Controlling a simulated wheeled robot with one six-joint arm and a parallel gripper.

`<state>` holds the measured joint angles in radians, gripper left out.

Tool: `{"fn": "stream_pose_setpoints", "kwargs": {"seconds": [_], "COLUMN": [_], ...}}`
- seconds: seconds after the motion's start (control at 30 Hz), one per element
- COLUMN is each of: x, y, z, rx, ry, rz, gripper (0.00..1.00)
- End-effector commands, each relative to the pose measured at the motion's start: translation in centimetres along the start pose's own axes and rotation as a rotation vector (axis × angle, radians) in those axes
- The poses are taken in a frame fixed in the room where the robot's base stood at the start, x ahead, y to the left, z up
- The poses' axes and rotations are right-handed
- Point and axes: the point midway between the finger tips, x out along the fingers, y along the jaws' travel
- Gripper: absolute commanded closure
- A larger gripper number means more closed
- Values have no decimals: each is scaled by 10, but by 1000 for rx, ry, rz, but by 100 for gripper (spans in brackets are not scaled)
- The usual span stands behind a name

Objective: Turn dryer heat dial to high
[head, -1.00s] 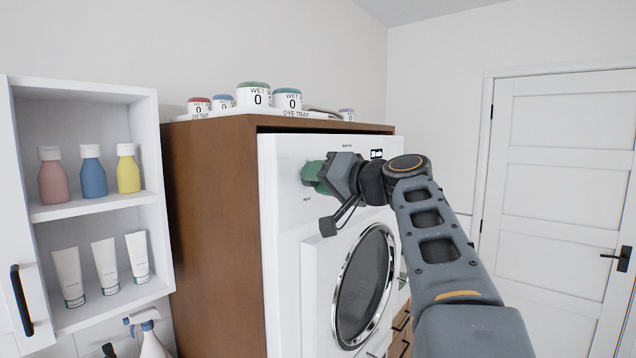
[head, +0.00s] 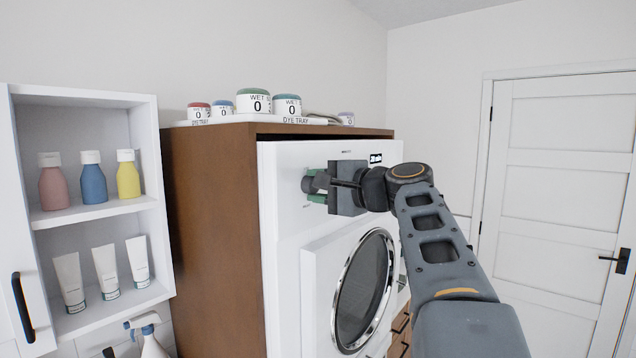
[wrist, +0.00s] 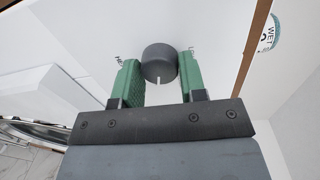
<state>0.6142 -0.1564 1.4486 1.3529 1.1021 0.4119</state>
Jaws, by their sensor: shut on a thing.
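The dryer (head: 285,240) is white and sits in a brown wooden cabinet. Its heat dial (head: 308,185), a dark grey round knob, is on the upper front panel, partly covered by my gripper (head: 318,186). In the wrist view the dial (wrist: 158,62) lies between the two green finger pads of my gripper (wrist: 160,78), which is shut on it. A short white pointer mark on the dial faces the bottom of that picture. Small labels stand either side of the dial, one beyond each finger; they are hard to read.
A dye tray (head: 300,121) with several lidded jars stands on the cabinet (head: 210,230). An open white shelf unit (head: 90,212) with bottles and tubes is at the left. A white door (head: 555,190) is at the right.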

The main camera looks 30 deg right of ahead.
Motion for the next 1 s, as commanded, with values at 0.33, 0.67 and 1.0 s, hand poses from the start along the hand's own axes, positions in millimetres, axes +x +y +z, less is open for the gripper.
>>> {"fn": "stream_pose_setpoints", "kwargs": {"seconds": [0.33,0.67,1.0], "x": [0,0,0], "y": [0,1,1], "z": [0,0,0], "rx": [187,247,252], "ry": [-13,-16,-16], "rz": [-1,-2,-2], "gripper": [85,85,85]}}
